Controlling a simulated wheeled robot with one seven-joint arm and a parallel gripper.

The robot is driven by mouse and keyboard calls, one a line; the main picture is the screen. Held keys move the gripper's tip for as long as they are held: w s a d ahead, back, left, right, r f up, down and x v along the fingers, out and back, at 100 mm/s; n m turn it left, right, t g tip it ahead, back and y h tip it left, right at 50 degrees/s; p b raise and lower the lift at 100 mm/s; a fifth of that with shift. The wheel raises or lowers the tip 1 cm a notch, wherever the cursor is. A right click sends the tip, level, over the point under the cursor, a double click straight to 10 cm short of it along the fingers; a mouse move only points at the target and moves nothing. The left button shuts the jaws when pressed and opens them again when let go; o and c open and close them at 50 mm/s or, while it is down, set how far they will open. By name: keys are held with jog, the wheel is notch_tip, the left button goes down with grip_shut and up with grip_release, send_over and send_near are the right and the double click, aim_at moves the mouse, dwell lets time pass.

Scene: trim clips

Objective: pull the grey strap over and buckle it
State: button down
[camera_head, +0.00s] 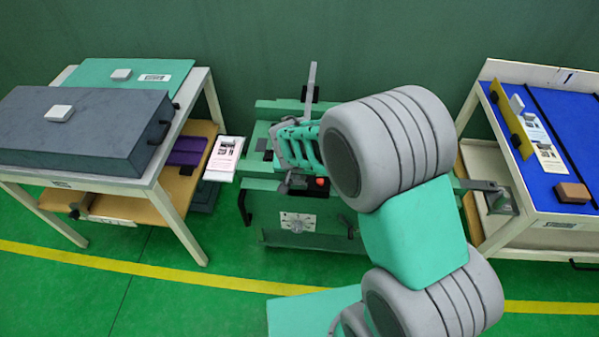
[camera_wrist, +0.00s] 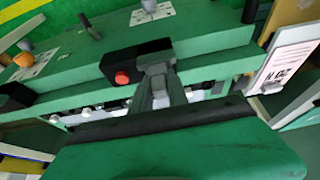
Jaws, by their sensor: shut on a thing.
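In the wrist view a black block with a red button (camera_wrist: 122,77), which looks like the buckle, sits on the green bench. The fingers of my gripper (camera_wrist: 159,88) are shut beside the button, on what looks like the end of the grey strap (camera_wrist: 156,54), at the block's right side. The fingers hide much of this end, and I cannot tell whether it is seated in the block. In the head view the red button (camera_head: 320,182) shows below my wrist, and my arm covers the fingertips and most of the strap.
A grey upright bar (camera_head: 311,80) stands at the back of the green bench (camera_head: 270,238). A white table with a dark grey case (camera_head: 85,130) stands at left. A blue-topped table (camera_head: 565,150) stands at right. A white printed card (camera_head: 224,158) is close at the bench's left.

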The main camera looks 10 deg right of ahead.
jog(key=c, duration=1.7)
grip_release()
jog(key=shift+s+a+f, duration=0.1)
jog(key=shift+s+f, duration=0.15)
jog(key=shift+s, duration=0.1)
jog(key=shift+c, duration=0.2)
jog(key=o, duration=0.3)
jog(key=shift+a+r, duration=0.1)
jog(key=shift+r, duration=0.05)
jog(key=shift+o, duration=0.8)
jog(key=shift+w, duration=0.1)
jog(key=shift+r, duration=0.1)
jog(key=shift+r, duration=0.3)
jog(key=v, duration=0.7)
